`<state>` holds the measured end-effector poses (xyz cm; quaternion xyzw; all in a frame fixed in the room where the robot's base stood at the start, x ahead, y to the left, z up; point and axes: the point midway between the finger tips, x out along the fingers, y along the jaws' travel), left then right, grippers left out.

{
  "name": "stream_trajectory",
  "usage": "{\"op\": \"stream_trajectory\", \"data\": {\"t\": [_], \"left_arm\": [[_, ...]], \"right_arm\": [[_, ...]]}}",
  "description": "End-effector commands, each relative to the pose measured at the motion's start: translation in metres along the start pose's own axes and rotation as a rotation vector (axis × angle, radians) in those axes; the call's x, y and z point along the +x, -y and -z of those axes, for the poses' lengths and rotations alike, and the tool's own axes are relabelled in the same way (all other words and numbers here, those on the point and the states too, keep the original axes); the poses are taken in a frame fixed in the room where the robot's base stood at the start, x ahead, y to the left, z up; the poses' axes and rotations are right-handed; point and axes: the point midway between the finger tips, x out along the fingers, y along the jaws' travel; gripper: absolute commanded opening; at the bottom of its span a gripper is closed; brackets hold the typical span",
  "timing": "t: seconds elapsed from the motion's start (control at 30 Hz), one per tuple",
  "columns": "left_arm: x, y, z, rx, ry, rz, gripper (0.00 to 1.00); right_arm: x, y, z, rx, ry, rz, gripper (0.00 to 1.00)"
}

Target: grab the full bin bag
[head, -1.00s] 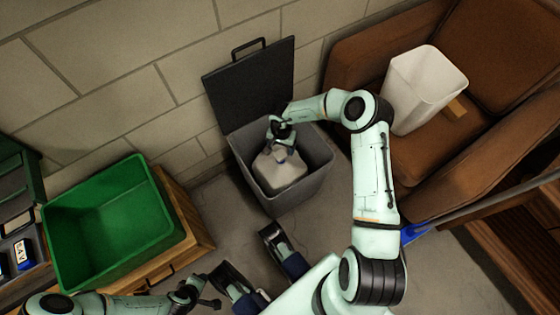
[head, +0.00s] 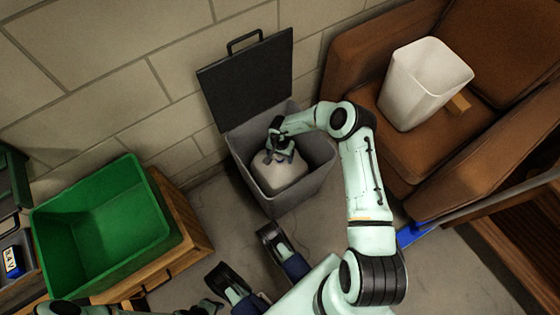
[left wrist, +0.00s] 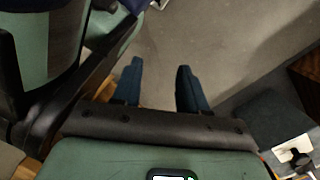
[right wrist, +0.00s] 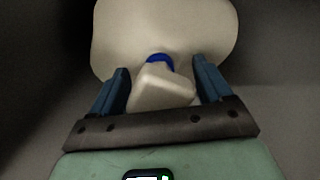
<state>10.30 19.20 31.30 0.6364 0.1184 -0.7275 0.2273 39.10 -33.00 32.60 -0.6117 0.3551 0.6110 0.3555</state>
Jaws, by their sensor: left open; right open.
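The full bin bag (head: 281,177) is a whitish, rounded bag inside the grey bin (head: 318,160), whose dark lid (head: 248,82) stands open against the wall. My right gripper (head: 279,153) is open at the top of the bag, inside the bin. In the right wrist view the bag (right wrist: 165,28) fills the upper middle, with a blue tie (right wrist: 160,59) and its pale gathered neck (right wrist: 163,88) between the two open fingers of the right gripper (right wrist: 163,92). My left gripper (left wrist: 157,85) is open and empty over the floor; in the head view it is low at the left.
A green crate (head: 105,230) stands on a wooden cabinet at the left. A white empty bin (head: 425,85) sits on the brown armchair (head: 350,65) at the right. A blue-headed broom (head: 412,234) leans at the right. Floor between is partly clear.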

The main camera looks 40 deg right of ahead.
Motion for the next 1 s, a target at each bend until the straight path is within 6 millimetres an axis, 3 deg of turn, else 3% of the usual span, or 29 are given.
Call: {"op": "stream_trajectory", "data": {"t": [0.03,0.2,0.27,0.73,0.87,1.0], "left_arm": [[0.000,0.000,0.000,0.000,-0.001,0.000,0.43],[0.000,-0.001,0.001,0.001,-0.002,-0.001,0.43],[0.000,-0.001,0.001,0.002,-0.003,-0.001,0.43],[-0.004,-0.004,0.004,0.006,-0.017,-0.007,0.43],[-0.012,-0.011,0.013,0.017,-0.053,-0.022,0.43],[-0.028,-0.026,0.028,0.037,-0.117,-0.051,0.43]], "right_arm": [[0.000,0.000,0.000,0.000,0.000,0.000,0.72],[0.000,0.000,0.000,0.000,0.000,-0.001,0.16],[0.000,0.000,0.000,0.000,0.000,-0.001,0.00],[-0.011,0.001,0.002,0.001,-0.003,0.002,0.00],[-0.032,0.001,0.002,0.001,-0.005,0.004,0.00],[-0.067,0.001,0.002,0.000,-0.006,0.005,0.00]]}}
